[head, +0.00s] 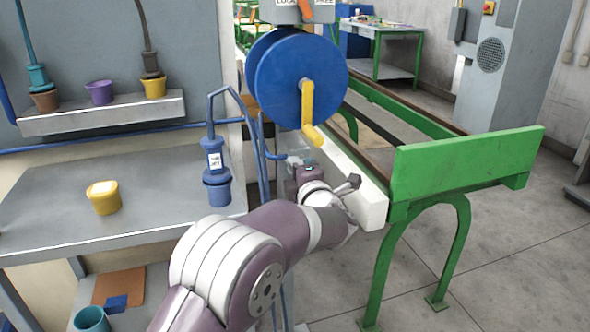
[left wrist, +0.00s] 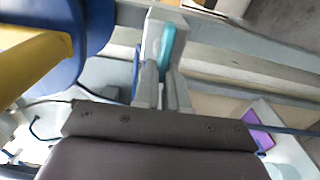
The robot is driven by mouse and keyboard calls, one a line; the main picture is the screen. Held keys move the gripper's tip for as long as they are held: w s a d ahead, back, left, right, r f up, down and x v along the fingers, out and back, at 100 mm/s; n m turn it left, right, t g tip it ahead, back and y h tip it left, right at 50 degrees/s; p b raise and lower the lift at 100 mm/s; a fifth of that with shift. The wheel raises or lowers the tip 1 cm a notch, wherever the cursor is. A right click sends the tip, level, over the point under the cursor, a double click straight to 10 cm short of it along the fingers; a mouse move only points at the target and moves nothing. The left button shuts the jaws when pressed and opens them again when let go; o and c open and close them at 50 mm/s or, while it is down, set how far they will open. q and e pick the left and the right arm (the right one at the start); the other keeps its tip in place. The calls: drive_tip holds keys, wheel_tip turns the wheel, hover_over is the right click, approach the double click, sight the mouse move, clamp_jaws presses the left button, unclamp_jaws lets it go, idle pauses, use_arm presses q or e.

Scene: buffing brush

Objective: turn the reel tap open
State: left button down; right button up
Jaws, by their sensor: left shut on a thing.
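The blue reel (head: 300,80) with its yellow crank handle (head: 308,108) hangs at the centre of the head view. My left gripper (head: 307,165) is just below the reel, with a small bit of teal (head: 309,161) at its tip. In the left wrist view, my left gripper (left wrist: 162,88) is shut on the teal tap lever (left wrist: 167,45), which stands in front of a pale grey block (left wrist: 153,33). The fingers hide the lever's lower part. The reel (left wrist: 97,28) and crank (left wrist: 35,62) are at the left there. My right gripper is not in view.
A green frame (head: 465,165) stands to the right, with open floor beyond.

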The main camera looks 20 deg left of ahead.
use_arm(q)
drive_tip(key=shift+d+f, duration=0.1)
drive_tip(key=shift+f, duration=0.1)
drive_tip(key=c, duration=1.4)
unclamp_jaws()
drive_tip(key=shift+o, duration=1.1)
drive_tip(key=shift+w+d, duration=0.1)
drive_tip(key=shift+r, duration=0.1)
drive_tip(key=p+v, duration=0.1)
drive_tip(key=v, duration=1.1)
drive_tip(key=shift+s+d+p, duration=0.15)
drive_tip(key=shift+s+p, duration=0.15)
drive_tip(key=shift+p, duration=0.1)
